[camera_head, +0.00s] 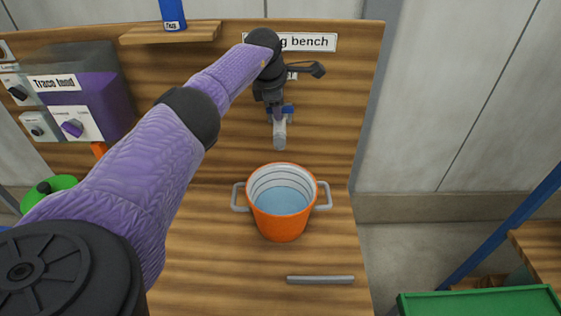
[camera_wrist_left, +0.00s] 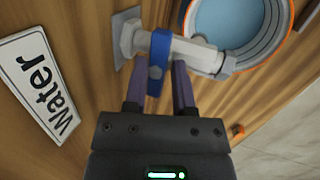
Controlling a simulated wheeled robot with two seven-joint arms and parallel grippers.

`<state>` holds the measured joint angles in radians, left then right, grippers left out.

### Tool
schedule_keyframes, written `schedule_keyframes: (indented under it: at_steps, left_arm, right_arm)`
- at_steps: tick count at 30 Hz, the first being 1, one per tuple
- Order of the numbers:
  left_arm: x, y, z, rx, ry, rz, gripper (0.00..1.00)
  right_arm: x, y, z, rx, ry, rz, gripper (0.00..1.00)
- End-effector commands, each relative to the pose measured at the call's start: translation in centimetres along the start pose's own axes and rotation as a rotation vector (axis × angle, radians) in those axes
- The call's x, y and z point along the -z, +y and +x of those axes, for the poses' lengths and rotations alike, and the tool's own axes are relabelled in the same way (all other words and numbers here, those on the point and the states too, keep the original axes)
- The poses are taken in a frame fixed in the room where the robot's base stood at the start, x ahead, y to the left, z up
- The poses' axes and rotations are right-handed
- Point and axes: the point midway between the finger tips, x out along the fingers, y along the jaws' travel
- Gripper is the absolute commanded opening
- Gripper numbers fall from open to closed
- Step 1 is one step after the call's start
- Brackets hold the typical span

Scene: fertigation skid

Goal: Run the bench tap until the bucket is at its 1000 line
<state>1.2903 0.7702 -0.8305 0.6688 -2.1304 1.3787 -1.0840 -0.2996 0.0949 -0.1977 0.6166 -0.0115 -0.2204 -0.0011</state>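The bench tap (camera_head: 280,134) is a grey pipe fitting on the wooden backboard, with a blue handle (camera_wrist_left: 158,62). My left gripper (camera_head: 277,106) is at the tap from above. In the left wrist view its fingers (camera_wrist_left: 160,85) stand on either side of the handle, with a narrow gap on the right. The handle lies across the pipe. The orange bucket (camera_head: 281,226) stands upright on the bench below the spout. It holds pale blue water (camera_head: 281,201), with several ring lines showing on the wall above. I see no stream. The line figures are unreadable. My right gripper is out of view.
A "Water" sign (camera_wrist_left: 40,82) is beside the tap. A purple "Trace feed" box (camera_head: 92,95) with knobs is at the left. A blue bottle (camera_head: 172,14) stands on a shelf (camera_head: 140,36). A grey bar (camera_head: 320,279) lies at the front. A green crate (camera_head: 480,300) is at lower right.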

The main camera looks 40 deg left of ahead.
Motion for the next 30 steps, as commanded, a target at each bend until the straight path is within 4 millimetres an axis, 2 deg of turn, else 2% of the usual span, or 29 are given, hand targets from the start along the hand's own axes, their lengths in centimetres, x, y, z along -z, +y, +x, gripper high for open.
schedule_keyframes:
  at_steps: [1, 6, 15, 17, 24, 27, 30]
  left_arm:
    - [-0.1, -0.4, 0.4, 0.014, 0.004, 0.005, 0.41]
    - [-0.1, -0.3, 0.3, 0.010, 0.004, 0.003, 0.73]
    - [-0.1, -0.1, -0.3, 0.003, 0.002, 0.003, 0.73]
    - [0.0, 0.0, -1.4, 0.002, 0.001, 0.002, 0.73]
    - [-0.1, -0.1, -7.3, 0.002, 0.001, 0.004, 0.73]
    - [-0.1, -0.1, -8.9, 0.005, 0.001, 0.003, 0.73]
    - [-0.1, -0.1, -9.7, 0.006, 0.002, 0.003, 0.73]
  right_arm:
    - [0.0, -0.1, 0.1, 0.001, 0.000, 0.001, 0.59]
    - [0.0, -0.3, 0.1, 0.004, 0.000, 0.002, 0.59]
    - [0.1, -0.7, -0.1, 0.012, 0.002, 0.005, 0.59]
    - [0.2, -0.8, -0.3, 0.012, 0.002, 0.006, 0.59]
    - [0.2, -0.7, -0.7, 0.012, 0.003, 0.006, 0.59]
    - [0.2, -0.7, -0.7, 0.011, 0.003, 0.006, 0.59]
    - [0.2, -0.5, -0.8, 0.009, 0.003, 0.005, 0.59]
